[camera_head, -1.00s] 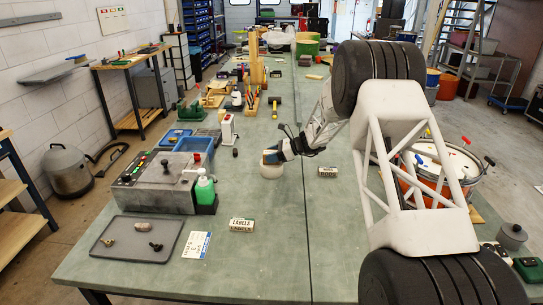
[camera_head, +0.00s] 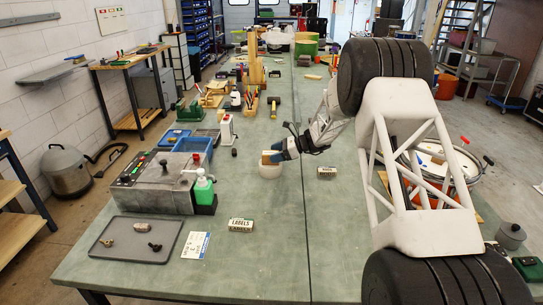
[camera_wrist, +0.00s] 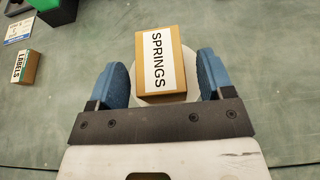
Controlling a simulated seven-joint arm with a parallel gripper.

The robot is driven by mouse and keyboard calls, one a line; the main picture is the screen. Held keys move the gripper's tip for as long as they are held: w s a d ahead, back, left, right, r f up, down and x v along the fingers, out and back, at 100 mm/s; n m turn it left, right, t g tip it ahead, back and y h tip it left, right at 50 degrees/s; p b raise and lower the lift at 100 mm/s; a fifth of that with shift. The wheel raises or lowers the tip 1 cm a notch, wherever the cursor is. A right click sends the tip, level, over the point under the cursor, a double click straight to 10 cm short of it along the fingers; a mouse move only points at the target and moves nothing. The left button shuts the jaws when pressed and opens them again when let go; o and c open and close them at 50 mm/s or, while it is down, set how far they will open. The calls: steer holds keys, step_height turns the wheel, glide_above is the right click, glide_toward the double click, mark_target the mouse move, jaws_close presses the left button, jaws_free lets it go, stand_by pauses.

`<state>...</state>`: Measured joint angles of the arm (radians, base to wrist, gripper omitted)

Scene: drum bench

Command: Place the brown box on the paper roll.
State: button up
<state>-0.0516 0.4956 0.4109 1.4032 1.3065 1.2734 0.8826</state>
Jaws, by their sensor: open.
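The brown box (camera_wrist: 161,62) has a white SPRINGS label and sits on top of the white paper roll (camera_wrist: 139,99), seen from above in the wrist view. In the head view the box (camera_head: 273,156) rests on the roll (camera_head: 269,171), which stands on the green bench. My gripper (camera_wrist: 163,66) is open, with one blue finger on each side of the box. A gap shows between each finger and the box. In the head view my gripper (camera_head: 280,152) comes in from the right and partly hides the box.
A LABELS box (camera_head: 241,225) and a printed card (camera_head: 196,245) lie nearer on the bench (camera_head: 270,265). A grey machine (camera_head: 155,185) and a green bottle (camera_head: 204,190) stand to the left.

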steer(key=v, duration=0.9)
steer(key=shift+d+r, duration=0.15)
steer(key=shift+d, duration=0.15)
stand_by(0.4)
steer(key=s+d+r+n+h, duration=0.25)
steer(key=s+r, duration=0.35)
steer(key=s, duration=0.5)
steer(key=s+d+r+n+h, duration=0.15)
steer(key=s+r+n, duration=0.35)
steer(key=s, duration=0.6)
steer(key=s+d+r+n+h, duration=0.1)
steer(key=s+r+n+h, duration=0.15)
steer(key=s+r, duration=0.65)
steer(key=s+d+f+n+t+h, duration=0.1)
steer(key=s+d+n+h, duration=0.1)
steer(key=s, duration=0.9)
steer(key=s+d+f+n+h, duration=0.1)
steer(key=s+d+n+h, duration=0.2)
steer(key=s, duration=0.9)
steer(key=s+d+f+n+t+h, duration=0.1)
steer(key=s+d+n+h, duration=0.1)
steer(key=s, duration=0.9)
steer(key=shift+s+d+f+n+t, duration=0.25)
steer(key=shift+d+f+n+t, duration=0.05)
steer(key=shift+d+f+n, duration=0.1)
